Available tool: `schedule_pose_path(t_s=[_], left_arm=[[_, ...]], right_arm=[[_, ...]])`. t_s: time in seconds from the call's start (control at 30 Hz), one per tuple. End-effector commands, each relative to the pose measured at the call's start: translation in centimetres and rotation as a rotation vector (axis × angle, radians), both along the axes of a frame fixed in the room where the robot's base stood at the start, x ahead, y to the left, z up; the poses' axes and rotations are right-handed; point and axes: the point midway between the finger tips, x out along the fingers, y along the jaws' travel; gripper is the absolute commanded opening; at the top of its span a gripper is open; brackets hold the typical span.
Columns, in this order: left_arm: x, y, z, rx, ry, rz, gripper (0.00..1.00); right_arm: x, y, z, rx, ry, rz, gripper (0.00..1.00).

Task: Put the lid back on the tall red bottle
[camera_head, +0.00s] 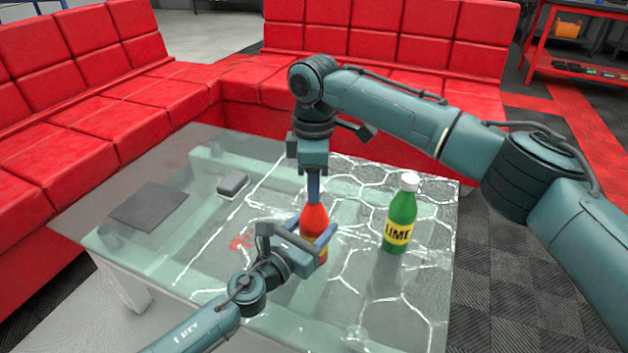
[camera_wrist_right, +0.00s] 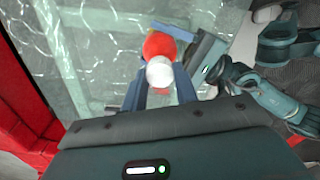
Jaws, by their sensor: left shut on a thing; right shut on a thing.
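The tall red bottle (camera_head: 314,221) stands upright on the glass table. My left gripper (camera_head: 308,244) is shut around its body from the front left, hiding part of its lower half. My right gripper (camera_head: 314,190) points straight down over the bottle's top, shut on the white lid. The lid is mostly hidden by the fingers in the head view. In the right wrist view the white lid (camera_wrist_right: 160,72) is between the fingertips, with the red bottle (camera_wrist_right: 160,45) just beyond it. I cannot tell whether the lid touches the bottle's neck.
A green lime bottle with a white cap (camera_head: 401,215) stands on the table to the right. A small grey box (camera_head: 233,183) and a dark flat mat (camera_head: 149,206) lie on the left of the glass table (camera_head: 200,245). Red sofas (camera_head: 75,120) line the back and left.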

Motion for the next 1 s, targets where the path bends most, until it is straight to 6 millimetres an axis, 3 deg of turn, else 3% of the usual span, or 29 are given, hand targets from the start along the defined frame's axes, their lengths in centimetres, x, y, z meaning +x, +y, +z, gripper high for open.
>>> schedule_pose_path(t_s=[0.1,0.3,0.47,0.5,0.7,0.8,1.0], left_arm=[[0.00,0.04,-0.06,0.001,0.001,0.001,0.00],[0.00,0.04,-0.06,0.001,0.001,0.001,0.00],[0.00,0.04,-0.07,0.001,0.001,0.001,0.00],[0.00,0.04,-0.07,0.001,0.001,0.001,0.00],[0.00,0.04,-0.06,0.001,0.001,0.001,0.00],[0.00,0.04,-0.06,0.001,0.001,0.001,0.00],[0.00,0.04,-0.06,0.001,0.001,0.001,0.00]], right_arm=[[-0.10,0.07,-0.16,0.002,0.005,-0.272,0.02],[-0.06,0.04,-0.12,0.000,0.003,-0.645,0.01],[0.00,-0.02,-0.05,-0.001,0.000,-0.642,0.01],[0.00,-0.02,-0.05,-0.001,0.000,-0.641,0.32],[0.00,-0.01,-0.04,-0.001,0.000,-0.640,0.48],[0.00,-0.01,-0.04,-0.001,0.000,-0.639,0.54],[0.01,0.00,0.03,0.000,-0.001,-0.639,0.54]])
